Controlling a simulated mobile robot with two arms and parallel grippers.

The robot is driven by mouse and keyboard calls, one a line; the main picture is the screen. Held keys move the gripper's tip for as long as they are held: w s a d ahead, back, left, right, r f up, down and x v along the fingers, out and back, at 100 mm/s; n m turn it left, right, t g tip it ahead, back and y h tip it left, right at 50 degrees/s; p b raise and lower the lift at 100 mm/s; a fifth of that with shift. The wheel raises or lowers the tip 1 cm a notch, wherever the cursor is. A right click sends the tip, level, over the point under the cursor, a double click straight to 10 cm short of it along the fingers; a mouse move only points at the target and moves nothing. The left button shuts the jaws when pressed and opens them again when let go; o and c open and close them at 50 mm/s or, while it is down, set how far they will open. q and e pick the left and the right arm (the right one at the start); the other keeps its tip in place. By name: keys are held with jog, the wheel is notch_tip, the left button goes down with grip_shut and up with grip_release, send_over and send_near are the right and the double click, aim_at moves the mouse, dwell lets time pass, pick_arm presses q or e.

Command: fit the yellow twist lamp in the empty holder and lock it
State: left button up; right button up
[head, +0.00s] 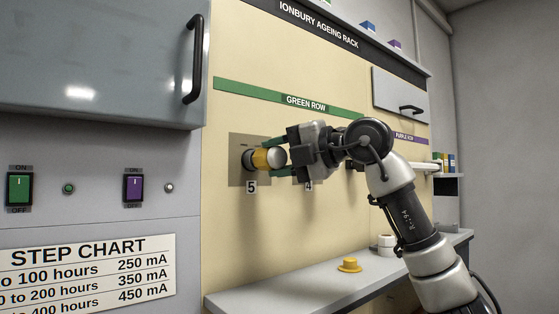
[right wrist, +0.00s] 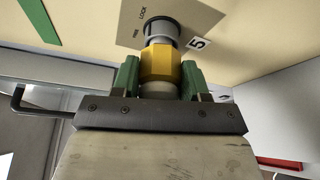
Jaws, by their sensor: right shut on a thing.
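The yellow twist lamp (head: 260,159) is between the green fingers of my right gripper (head: 277,157), which is shut on it. The lamp points at the holder (head: 248,158) marked 5 in the green row. In the right wrist view the lamp's yellow body (right wrist: 160,65) lies between the fingers, and its far end meets the dark round holder (right wrist: 163,27). How deep it sits is hidden. The holder plate (right wrist: 205,15) carries the words LOCK and FREE; I cannot tell the turn position. My left gripper is out of view.
A yellow flanged piece (head: 349,265) and white round items (head: 386,241) rest on the shelf (head: 290,291) below. A grey cabinet (head: 100,60) juts out at upper left. A green switch (head: 20,189) and a purple switch (head: 134,188) are on the left panel.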

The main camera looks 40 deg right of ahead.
jog(key=shift+d+r+m, duration=0.15)
jog(key=shift+r+m, duration=0.05)
jog(key=shift+m, duration=0.3)
jog(key=shift+c, duration=0.3)
jog(key=o, duration=1.2)
jog(key=shift+w+f, duration=0.25)
jog(key=shift+w, duration=0.2)
jog(key=shift+c, duration=0.2)
jog(key=shift+s+d+r+y+b, duration=0.15)
jog(key=shift+s+d+b, duration=0.15)
jog(key=shift+s, duration=0.5)
jog(key=shift+s+d+f+y+b, duration=0.15)
jog(key=shift+s+d, duration=0.1)
jog(key=shift+s, duration=0.55)
jog(key=shift+r, duration=0.1)
jog(key=f+b+v, duration=0.1)
jog(key=b+v, duration=0.1)
jog(key=v, duration=0.8)
jog(key=shift+s+r, duration=0.4)
jog(key=shift+r, duration=0.05)
